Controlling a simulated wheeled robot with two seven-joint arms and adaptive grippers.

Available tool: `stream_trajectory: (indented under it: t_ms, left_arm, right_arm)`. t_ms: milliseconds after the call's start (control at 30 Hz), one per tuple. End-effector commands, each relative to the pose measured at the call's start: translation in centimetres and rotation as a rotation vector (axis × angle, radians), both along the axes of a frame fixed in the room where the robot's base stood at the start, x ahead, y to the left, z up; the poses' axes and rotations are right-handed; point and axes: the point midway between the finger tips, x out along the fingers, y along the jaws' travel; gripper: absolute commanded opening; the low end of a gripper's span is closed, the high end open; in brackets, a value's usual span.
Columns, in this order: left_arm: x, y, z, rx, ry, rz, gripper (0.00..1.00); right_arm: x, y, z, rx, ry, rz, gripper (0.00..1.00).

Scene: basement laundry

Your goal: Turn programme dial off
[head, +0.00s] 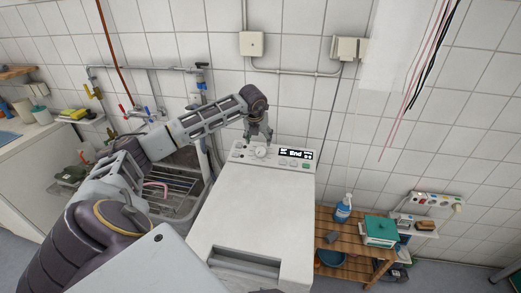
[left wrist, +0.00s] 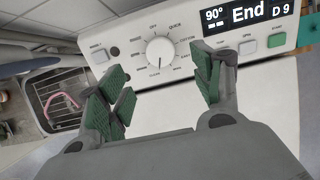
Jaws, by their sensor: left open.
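The programme dial (head: 261,152) is a round white knob on the sloping panel of the white washing machine (head: 250,205). In the left wrist view the dial (left wrist: 160,51) has OFF printed above it and other labels around it. A dark mark shows on its lower side, away from OFF. My left gripper (head: 258,138) is just above the panel at the dial. In the left wrist view the left gripper (left wrist: 160,75) is open, its green-padded fingers on either side of the dial, apart from it. My right gripper is not in view.
The display (left wrist: 247,13) reads 90°, End and D 9. A green START button (left wrist: 277,41) and a grey button lie right of the dial. A sink with a wire rack (head: 165,185) stands left of the machine, a wooden shelf (head: 330,225) right of it.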

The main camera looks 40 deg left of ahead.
Motion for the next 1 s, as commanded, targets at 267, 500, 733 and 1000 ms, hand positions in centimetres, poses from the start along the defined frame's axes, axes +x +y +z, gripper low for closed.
stream_trajectory:
  t_ms: [267,500,733,1000]
  left_arm:
    - [1.2,0.6,-3.5,-0.002,0.002,0.0,0.66]
    - [2.2,1.2,-6.3,-0.001,0.003,0.0,0.66]
    - [2.9,1.5,-8.0,0.0,0.001,0.0,0.66]
    - [3.1,1.7,-8.5,0.0,0.0,-0.001,0.66]
  right_arm:
    - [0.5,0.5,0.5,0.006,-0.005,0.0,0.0]
    - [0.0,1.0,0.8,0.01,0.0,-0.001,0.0]
    - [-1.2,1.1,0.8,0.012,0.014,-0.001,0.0]
    - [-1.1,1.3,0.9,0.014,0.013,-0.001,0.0]
